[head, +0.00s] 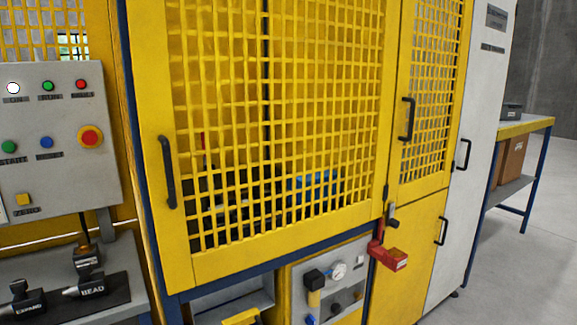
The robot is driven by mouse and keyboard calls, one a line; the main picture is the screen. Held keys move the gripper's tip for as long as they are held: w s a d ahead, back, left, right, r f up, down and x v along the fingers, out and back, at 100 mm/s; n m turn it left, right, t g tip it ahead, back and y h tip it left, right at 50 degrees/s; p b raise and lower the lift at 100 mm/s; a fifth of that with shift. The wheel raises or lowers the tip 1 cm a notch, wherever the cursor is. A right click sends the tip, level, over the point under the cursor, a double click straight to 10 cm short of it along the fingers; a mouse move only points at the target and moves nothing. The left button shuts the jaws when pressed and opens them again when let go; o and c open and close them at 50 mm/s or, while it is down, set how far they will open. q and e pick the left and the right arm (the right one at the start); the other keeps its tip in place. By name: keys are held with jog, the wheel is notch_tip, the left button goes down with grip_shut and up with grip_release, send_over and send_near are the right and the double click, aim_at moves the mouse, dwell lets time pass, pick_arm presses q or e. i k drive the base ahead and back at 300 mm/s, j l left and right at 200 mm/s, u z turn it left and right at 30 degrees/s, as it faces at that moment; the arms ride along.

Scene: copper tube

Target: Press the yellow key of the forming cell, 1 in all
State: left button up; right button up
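The forming cell is a cabinet with a yellow mesh door (229,262), which looks shut. To its left is a grey control panel (62,175). A top row holds a white (13,87), a green and a red round element. Neither of my grippers shows in the head view.
Below the panel, a shelf holds dark tools labelled EXPAND (22,302) and BEAD (90,284). A red lever or lock (391,257) and a gauge (338,270) sit below the mesh door. A table (527,126) stands at the right. The space before the panel looks clear.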

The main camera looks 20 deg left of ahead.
aim_at(24, 198)
jog(key=u, duration=2.05)
